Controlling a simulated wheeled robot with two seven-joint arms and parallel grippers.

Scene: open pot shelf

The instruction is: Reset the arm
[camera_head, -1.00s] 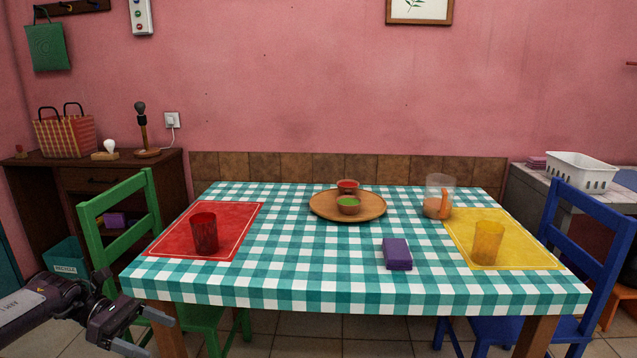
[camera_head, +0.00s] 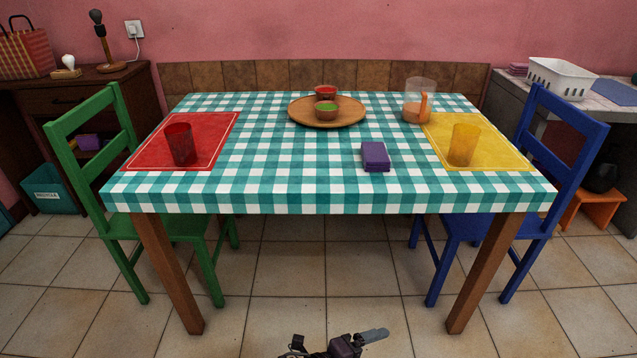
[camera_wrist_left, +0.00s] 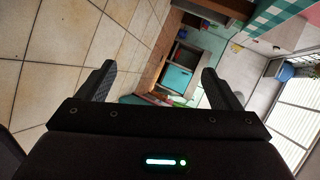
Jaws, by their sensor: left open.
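In the left wrist view my left gripper (camera_wrist_left: 158,70) is open, its two dark fingers apart with nothing between them. In the head view part of a dark gripper with a grey fingertip (camera_head: 375,335) pokes up at the bottom edge, in front of the table and low over the floor. Its arm is out of the picture, so that view alone does not show which arm it belongs to. It touches nothing that I can see. I see no second gripper in the head view.
The checked table (camera_head: 270,200) stands ahead with a red cup (camera_head: 181,145), yellow cup (camera_head: 463,145), pitcher (camera_head: 416,102), wooden tray (camera_head: 300,113) and purple block (camera_head: 375,156). A green chair (camera_head: 90,150) and a blue chair (camera_head: 560,170) flank it. The front floor is clear.

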